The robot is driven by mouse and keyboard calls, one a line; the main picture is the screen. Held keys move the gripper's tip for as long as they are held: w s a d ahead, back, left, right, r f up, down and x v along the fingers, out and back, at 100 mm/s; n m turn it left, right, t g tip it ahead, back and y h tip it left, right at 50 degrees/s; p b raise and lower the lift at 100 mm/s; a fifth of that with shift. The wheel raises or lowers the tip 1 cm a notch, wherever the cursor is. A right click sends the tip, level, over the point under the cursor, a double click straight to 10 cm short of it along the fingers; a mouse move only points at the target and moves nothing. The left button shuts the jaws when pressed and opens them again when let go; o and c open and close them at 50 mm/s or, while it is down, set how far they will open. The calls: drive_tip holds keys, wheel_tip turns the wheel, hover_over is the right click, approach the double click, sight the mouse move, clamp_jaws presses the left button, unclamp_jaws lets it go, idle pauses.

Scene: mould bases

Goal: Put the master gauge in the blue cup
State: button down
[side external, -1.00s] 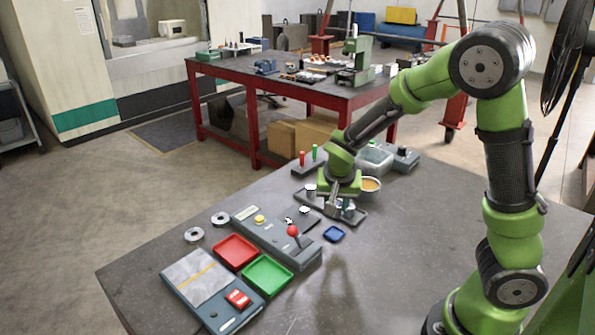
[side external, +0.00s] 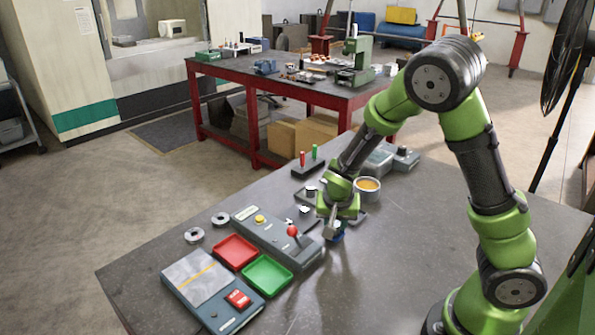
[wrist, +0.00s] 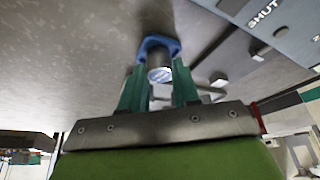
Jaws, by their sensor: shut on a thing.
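My gripper (side external: 334,226) is low over the front bench, right at the blue cup (side external: 339,238). In the wrist view my gripper (wrist: 159,78) has its two teal fingers on either side of a silver cylinder, the master gauge (wrist: 160,68), and is shut on it. The blue cup (wrist: 157,43) shows just past the gauge's end, lined up with it. Whether the gauge is inside the cup or just above it I cannot tell. In the side view my gripper mostly hides the gauge and part of the cup.
A grey control box with a red-knobbed joystick (side external: 292,231) stands close left of the cup. Red (side external: 236,251) and green (side external: 267,274) trays lie nearby. Behind my gripper are a grey fixture plate and a bowl with orange contents (side external: 368,186). The bench to the right is clear.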

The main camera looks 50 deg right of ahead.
drive_tip(key=c, duration=0.7)
unclamp_jaws()
drive_tip(key=shift+c, duration=0.2)
drive_tip(key=v, duration=1.7)
drive_tip(key=shift+d, duration=0.1)
